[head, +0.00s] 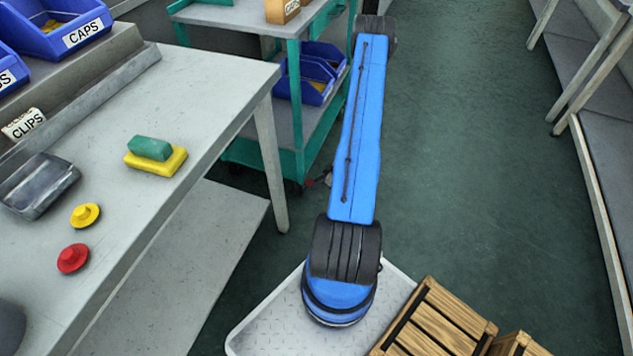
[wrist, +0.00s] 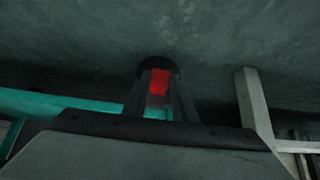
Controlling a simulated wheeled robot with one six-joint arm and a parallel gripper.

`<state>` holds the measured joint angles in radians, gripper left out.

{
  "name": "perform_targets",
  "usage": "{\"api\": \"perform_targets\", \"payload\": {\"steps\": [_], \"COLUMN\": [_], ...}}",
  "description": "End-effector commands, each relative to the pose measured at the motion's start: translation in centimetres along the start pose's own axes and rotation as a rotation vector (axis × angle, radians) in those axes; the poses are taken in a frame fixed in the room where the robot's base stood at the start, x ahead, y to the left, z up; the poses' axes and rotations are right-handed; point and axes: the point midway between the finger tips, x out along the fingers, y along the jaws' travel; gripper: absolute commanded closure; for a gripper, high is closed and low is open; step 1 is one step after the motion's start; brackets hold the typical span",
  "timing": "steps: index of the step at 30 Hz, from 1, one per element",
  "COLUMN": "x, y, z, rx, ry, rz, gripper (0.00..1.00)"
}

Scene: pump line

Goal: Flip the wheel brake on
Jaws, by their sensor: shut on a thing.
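The red brake lever (wrist: 159,82) shows in the wrist view between the two fingers of my gripper (wrist: 158,98), which is shut on it. A dark rounded part (wrist: 157,63), apparently the wheel, shows just beyond the lever. Whether the lever is up or down cannot be told. In the head view the teal cart (head: 293,135) stands beyond the bench, and a small red bit (head: 328,180) shows low by its near right corner.
A grey workbench (head: 215,95) with a sponge (head: 155,160), yellow and red knobs and blue bins is on the left. Its leg (head: 270,160) stands near the cart. A wooden crate (head: 435,320) is at the bottom right. The green floor (head: 470,180) right of my arm is clear.

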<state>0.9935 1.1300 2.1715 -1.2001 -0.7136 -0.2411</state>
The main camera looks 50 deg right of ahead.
Motion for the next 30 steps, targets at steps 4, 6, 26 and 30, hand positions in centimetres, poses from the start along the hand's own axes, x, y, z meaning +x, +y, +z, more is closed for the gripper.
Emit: {"api": "perform_targets", "payload": {"steps": [4,6,26,30], "x": [0.49,0.68,0.93,0.93], "y": [0.01,0.05,0.0,-0.01], "z": [0.71,0.85,1.0,1.0], "rx": [0.004,0.002,0.0,0.0], "ry": [0.103,0.145,0.223,0.223], "rz": [0.001,0.001,0.001,0.001], "gripper": [0.97,0.97,0.56,0.56]}}
